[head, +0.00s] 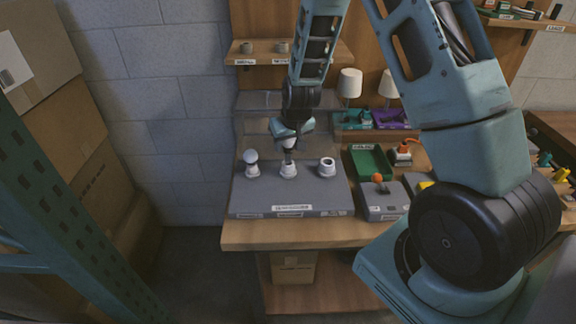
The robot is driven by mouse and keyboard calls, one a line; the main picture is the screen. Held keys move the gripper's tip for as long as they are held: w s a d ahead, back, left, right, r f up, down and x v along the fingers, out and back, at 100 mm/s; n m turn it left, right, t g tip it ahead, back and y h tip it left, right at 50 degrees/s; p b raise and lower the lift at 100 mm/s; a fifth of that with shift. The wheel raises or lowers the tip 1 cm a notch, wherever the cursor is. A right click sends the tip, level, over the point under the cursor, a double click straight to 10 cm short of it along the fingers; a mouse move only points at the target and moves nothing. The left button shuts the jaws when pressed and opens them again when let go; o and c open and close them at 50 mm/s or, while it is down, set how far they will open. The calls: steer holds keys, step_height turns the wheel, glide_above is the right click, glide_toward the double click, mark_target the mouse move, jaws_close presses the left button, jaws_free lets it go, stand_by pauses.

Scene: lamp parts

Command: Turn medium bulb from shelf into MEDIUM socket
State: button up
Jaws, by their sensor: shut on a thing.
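A grey board (305,196) on the workbench carries three white sockets in a row. The left socket (252,172) has a white round bulb (250,156) standing in it. The middle socket (288,171) is directly below my gripper. The right socket (327,168) is open and empty. My gripper (289,143) points down and is shut on a white bulb (290,144), which is mostly hidden by the fingers. The bulb's lower end is at or just above the middle socket; I cannot tell whether it touches. The labels on the board's front are too small to read.
A small wall shelf (262,62) behind holds two grey holders (283,47). Right of the board are a green tray (370,162), a grey box with an orange knob (379,196) and two white-shaded lamps (349,84). My arm covers the right side. Cardboard boxes (95,165) stand left.

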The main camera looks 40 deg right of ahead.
mark_target(290, 154)
stand_by(0.4)
steer(key=shift+f+b, duration=1)
steer(key=shift+f, duration=0.2)
steer(key=shift+f+b, duration=0.65)
steer(key=shift+f, duration=0.15)
steer(key=shift+c, duration=0.2)
stand_by(1.6)
steer(key=shift+o, duration=0.2)
steer(key=shift+s, duration=0.1)
steer(key=shift+m+h+p, duration=0.5)
steer(key=shift+m+p, duration=0.8)
steer(key=shift+m, duration=0.1)
steer(key=shift+c, duration=0.2)
steer(key=shift+m+g+p, duration=0.3)
steer(key=shift+p, duration=0.05)
steer(key=shift+s+d+m+g+h+p, duration=0.1)
steer(key=shift+m+g+h+p, duration=0.15)
steer(key=shift+m+p, duration=0.7)
steer(key=shift+d+m+g+h+p, duration=0.15)
steer(key=shift+m+h+p, duration=0.2)
steer(key=shift+m+p, duration=0.55)
steer(key=shift+m+p, duration=0.45)
steer(key=shift+p, duration=0.65)
steer(key=shift+s+m+g+h+p, duration=0.1)
steer(key=shift+m+g+h+p, duration=0.3)
steer(key=shift+m+p, duration=0.95)
steer(key=shift+m+g+h+p, duration=0.1)
steer(key=shift+m+g+p, duration=0.65)
steer(key=shift+p, duration=1.05)
